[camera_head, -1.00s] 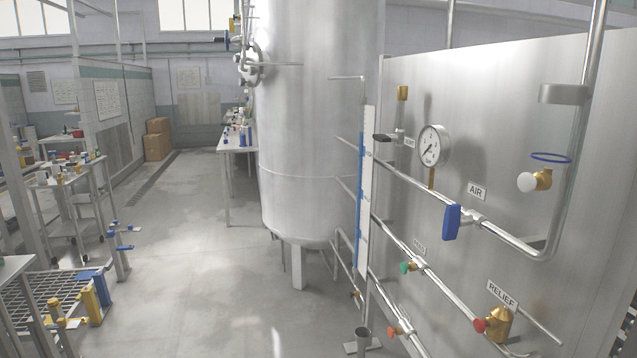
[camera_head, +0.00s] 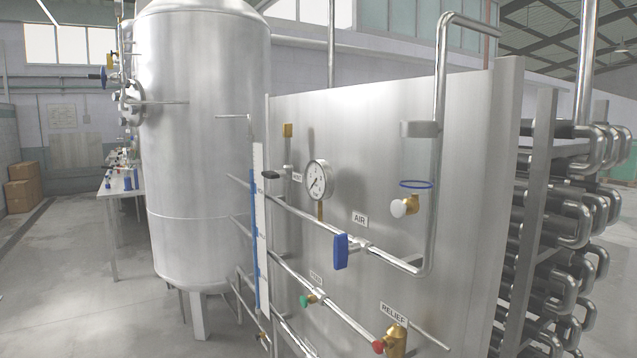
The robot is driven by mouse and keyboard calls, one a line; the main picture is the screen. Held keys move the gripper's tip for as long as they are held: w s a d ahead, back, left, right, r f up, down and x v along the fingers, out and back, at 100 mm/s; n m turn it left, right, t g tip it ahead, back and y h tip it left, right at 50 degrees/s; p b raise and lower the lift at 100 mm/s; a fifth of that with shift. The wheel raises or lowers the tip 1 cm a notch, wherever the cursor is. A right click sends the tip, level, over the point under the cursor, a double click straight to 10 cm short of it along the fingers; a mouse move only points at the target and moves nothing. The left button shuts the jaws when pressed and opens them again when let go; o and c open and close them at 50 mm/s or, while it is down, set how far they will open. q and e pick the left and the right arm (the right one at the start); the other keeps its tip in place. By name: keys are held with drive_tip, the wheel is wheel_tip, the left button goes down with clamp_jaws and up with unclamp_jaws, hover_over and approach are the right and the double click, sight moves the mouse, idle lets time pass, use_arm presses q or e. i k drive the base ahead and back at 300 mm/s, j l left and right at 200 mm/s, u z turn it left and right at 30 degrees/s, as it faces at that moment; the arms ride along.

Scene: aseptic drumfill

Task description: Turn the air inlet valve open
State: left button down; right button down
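The air inlet valve has a blue handle (camera_head: 341,251) on a horizontal steel pipe, just below the AIR label (camera_head: 360,219). The handle hangs down, across the line of the pipe. The steel panel (camera_head: 450,170) stands behind the valve. Neither of my grippers shows in the head view.
A large steel tank (camera_head: 205,140) stands left. Stacked pipes (camera_head: 565,230) stand right. Floor (camera_head: 70,270) is open at far left.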

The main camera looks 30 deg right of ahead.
sight(341, 249)
drive_tip(key=i, duration=3.05)
drive_tip(key=i+j+z, duration=0.1)
drive_tip(key=i+z, duration=0.2)
drive_tip(key=i, duration=0.2)
drive_tip(key=i+j+z, duration=0.2)
drive_tip(key=i+z, duration=0.15)
drive_tip(key=i+j+z, duration=0.3)
drive_tip(key=i, duration=0.25)
